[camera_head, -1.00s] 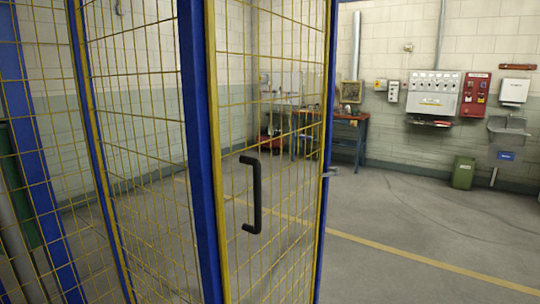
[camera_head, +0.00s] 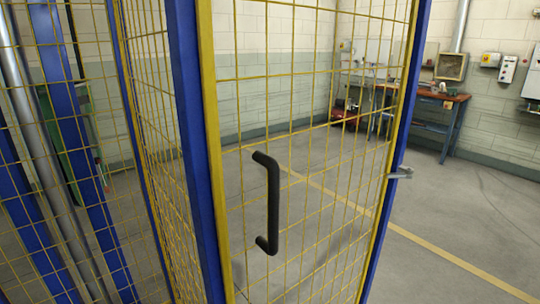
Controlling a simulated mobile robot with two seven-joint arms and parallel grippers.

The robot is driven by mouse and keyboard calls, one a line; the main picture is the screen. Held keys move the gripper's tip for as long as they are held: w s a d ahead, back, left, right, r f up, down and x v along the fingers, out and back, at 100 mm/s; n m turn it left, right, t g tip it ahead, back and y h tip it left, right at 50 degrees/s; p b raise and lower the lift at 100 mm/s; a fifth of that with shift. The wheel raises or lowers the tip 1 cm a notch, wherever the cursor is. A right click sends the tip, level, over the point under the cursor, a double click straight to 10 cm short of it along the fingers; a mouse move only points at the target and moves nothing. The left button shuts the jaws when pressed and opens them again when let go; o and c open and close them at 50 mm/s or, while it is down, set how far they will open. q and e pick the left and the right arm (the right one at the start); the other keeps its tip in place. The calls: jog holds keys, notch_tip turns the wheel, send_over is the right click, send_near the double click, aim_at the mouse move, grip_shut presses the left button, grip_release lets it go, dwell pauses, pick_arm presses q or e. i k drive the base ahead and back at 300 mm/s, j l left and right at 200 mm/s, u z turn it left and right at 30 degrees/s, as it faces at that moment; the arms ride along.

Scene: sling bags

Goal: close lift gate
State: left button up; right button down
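The lift gate (camera_head: 310,150) is a yellow wire-mesh panel in a yellow and blue frame, and it fills the middle of the head view. A black vertical handle (camera_head: 272,205) is fixed on its mesh. A small metal latch piece (camera_head: 401,173) sticks out from the gate's right edge. A blue post (camera_head: 195,150) stands along the gate's left side. Neither of my grippers shows in the head view.
More yellow mesh with blue posts (camera_head: 75,130) stands at the left. A workbench (camera_head: 420,95) stands against the far wall. Grey floor with a yellow line (camera_head: 450,258) lies open to the right of the gate.

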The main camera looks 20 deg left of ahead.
aim_at(269, 245)
jog(key=i+l+u, duration=0.55)
jog(key=u, duration=0.15)
